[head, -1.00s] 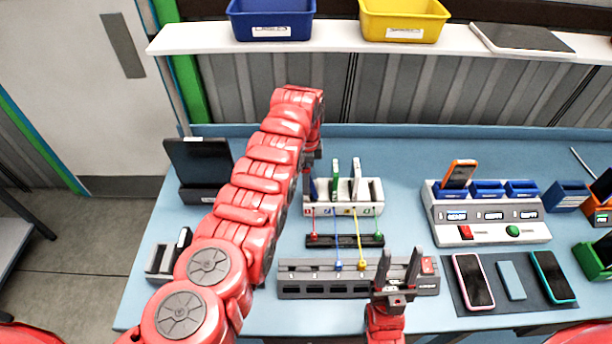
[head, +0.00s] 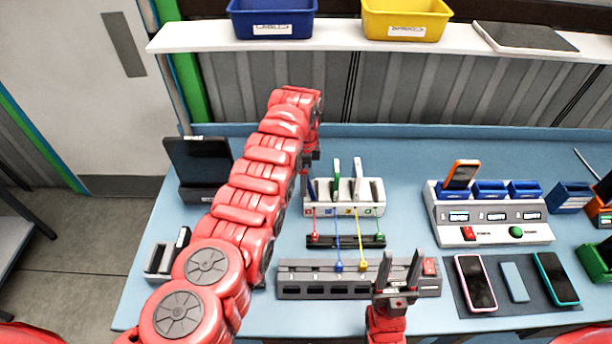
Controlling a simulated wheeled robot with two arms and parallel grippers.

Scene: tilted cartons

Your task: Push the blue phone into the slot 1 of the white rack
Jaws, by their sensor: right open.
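The white rack (head: 345,209) stands mid-table, with numbered coloured labels along its front. A narrow dark blue edge, which looks like the blue phone (head: 313,189), shows low at the rack's left end, at the first slot. My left gripper (head: 309,166) is right above it, pointing down; the arm hides much of it, so its jaws cannot be made out. A green-edged phone (head: 336,180) and a white phone (head: 358,180) stand upright in other slots. My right gripper (head: 398,272) is open and empty, over the grey slotted strip near the front.
Coloured cords run from the rack to a dark bar (head: 345,241) and the grey strip (head: 320,291). A charging console (head: 487,225) and a mat with phones (head: 475,283) lie to the right. A dark tablet stand (head: 199,165) is at left.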

